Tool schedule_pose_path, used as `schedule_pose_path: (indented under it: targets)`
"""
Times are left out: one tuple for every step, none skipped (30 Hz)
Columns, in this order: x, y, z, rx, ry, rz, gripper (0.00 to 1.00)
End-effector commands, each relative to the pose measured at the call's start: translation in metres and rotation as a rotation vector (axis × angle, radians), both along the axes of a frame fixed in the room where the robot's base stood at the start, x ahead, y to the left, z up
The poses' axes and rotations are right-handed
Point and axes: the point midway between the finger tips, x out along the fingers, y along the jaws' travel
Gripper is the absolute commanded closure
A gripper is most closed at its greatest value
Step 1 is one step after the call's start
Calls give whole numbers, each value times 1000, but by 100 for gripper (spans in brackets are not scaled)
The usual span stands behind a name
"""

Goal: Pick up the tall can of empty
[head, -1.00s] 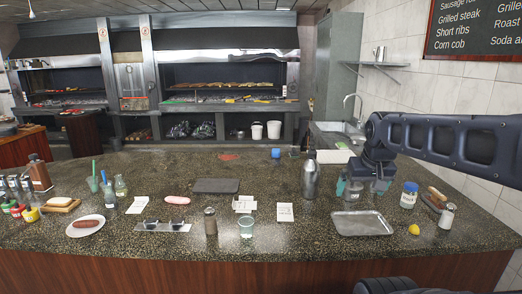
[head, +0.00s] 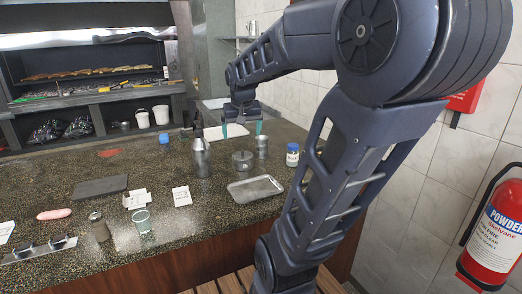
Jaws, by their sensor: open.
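A tall plain metal can (head: 262,147) stands upright on the dark speckled counter (head: 150,172). A shorter, wider metal can (head: 242,161) stands just left of it. My gripper (head: 241,129) points down with its two teal-tipped fingers spread and nothing between them. It appears higher than the cans, with its right fingertip close to the top of the tall can in the picture. I cannot tell whether they touch or how far apart they are in depth.
A dark metal bottle (head: 201,156) stands left of the cans. A metal tray (head: 255,188) lies in front, and a blue-lidded jar (head: 292,155) stands to the right. A phone-like dark slab (head: 101,187) lies left. A fire extinguisher (head: 492,235) hangs at the right.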

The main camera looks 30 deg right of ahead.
Motion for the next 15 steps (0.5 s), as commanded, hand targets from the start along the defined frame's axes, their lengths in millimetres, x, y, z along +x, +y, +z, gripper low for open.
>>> schedule_pose_path:
  targets:
    - [16, -6, 1, -3, 4, -21, 8]
    - [24, -10, 1, -4, 5, -36, 8]
    - [36, -15, 2, -5, 5, -53, 8]
    - [45, -18, 2, -6, 5, -66, 8]
    - [53, -22, 2, -6, 6, -79, 8]
    - [65, -27, 1, -8, 7, -96, 8]
    - [74, -31, 1, -8, 6, -109, 8]
    - [83, -35, 0, -9, 5, -121, 8]
    - [94, -40, -1, -9, 6, -138, 8]
    - [103, -45, -2, -9, 5, -152, 8]
    - [111, -49, -3, -9, 6, -164, 8]
    - [123, -55, -5, -10, 6, -181, 8]
    - [132, -60, -7, -10, 6, -193, 8]
    - [141, -65, -8, -10, 4, -206, 8]
    - [152, -72, -11, -9, 4, -224, 8]
